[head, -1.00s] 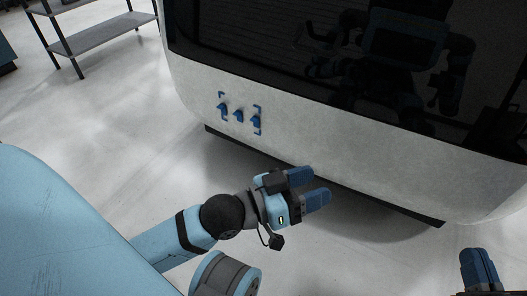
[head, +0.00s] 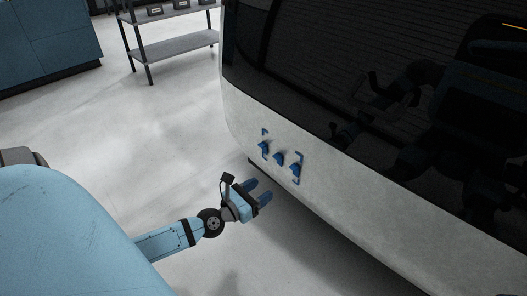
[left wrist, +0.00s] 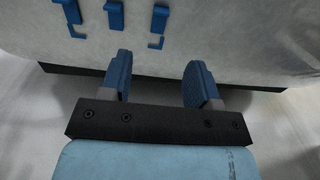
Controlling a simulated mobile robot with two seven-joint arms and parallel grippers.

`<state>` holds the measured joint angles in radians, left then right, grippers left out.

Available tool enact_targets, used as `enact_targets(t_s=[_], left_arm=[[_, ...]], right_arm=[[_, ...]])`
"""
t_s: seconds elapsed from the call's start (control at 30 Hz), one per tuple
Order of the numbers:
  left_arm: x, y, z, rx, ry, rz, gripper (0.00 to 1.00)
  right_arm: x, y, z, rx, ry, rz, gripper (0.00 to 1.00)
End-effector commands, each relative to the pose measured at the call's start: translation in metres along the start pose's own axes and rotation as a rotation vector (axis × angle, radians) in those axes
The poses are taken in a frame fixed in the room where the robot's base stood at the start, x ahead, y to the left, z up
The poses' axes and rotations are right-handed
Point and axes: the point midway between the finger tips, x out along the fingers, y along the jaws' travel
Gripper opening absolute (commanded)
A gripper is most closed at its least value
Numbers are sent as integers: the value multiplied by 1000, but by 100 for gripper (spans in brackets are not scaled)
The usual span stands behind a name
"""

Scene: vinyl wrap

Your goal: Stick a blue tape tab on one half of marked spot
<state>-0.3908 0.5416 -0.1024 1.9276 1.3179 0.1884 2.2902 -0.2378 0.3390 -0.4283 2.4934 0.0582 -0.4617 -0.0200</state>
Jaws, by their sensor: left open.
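The marked spot (head: 267,133) is a set of blue corner brackets on the pale lower panel of the vehicle. Several blue tape tabs stick out from the panel inside it; the middle tab (head: 279,159) and the right tab (head: 295,169) show in the head view. In the left wrist view the tabs (left wrist: 115,14) show at the top left, partly cut off by the frame edge. My left gripper (head: 263,191) is open and empty, below and slightly left of the tabs, apart from the panel. Its two blue fingers also show in the left wrist view (left wrist: 158,82). My right gripper is not in view.
The vehicle's dark glossy window (head: 390,80) lies above the panel (head: 350,190) and reflects my body. A metal shelf rack (head: 178,47) and a blue cabinet (head: 45,40) stand at the back left. The floor between is clear.

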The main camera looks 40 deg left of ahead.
Motion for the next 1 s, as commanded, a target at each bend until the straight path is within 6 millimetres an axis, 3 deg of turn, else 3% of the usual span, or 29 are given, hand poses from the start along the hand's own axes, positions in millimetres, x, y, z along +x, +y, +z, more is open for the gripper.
enact_targets(t_s=[0.6,0.8,1.0], left_arm=[[110,-2,1,0,-3,-1,56],[128,-2,1,2,-2,-3,56],[133,-2,1,3,-1,-3,56]], right_arm=[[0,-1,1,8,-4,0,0],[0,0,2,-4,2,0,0],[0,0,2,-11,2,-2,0]])
